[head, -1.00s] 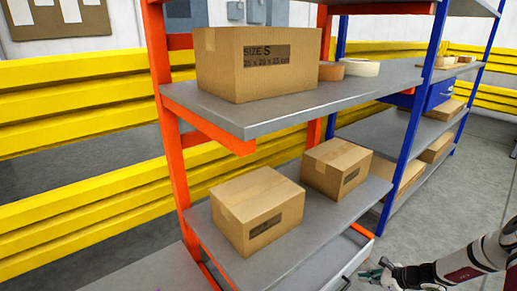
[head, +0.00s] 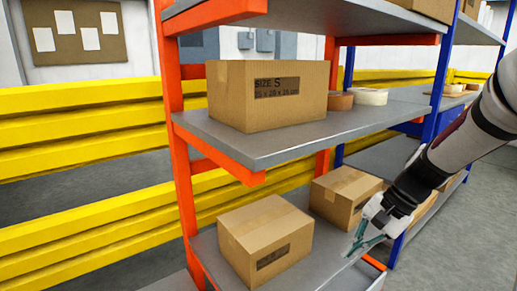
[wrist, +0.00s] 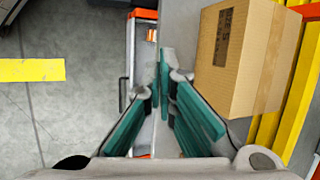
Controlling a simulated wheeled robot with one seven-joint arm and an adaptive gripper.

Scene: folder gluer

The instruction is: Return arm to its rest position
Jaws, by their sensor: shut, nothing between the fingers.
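My gripper (head: 357,247) shows at the lower right of the head view, at the end of my white and black arm. Its teal fingers are shut and hold nothing. It is in front of the lower shelf (head: 335,262), near the shelf's front edge, to the right of a cardboard box. In the wrist view my gripper's fingertips (wrist: 165,58) meet above the shelf edge, with a cardboard box (wrist: 240,60) close on the right and apart from the fingers.
Two boxes, one nearer (head: 265,240) and one farther (head: 345,195), sit on the lower shelf. A box marked size S (head: 268,95) and tape rolls (head: 371,96) are on the upper shelf (head: 250,145). A blue upright (head: 437,90) stands behind my arm. Open floor (wrist: 60,125) lies left in the wrist view.

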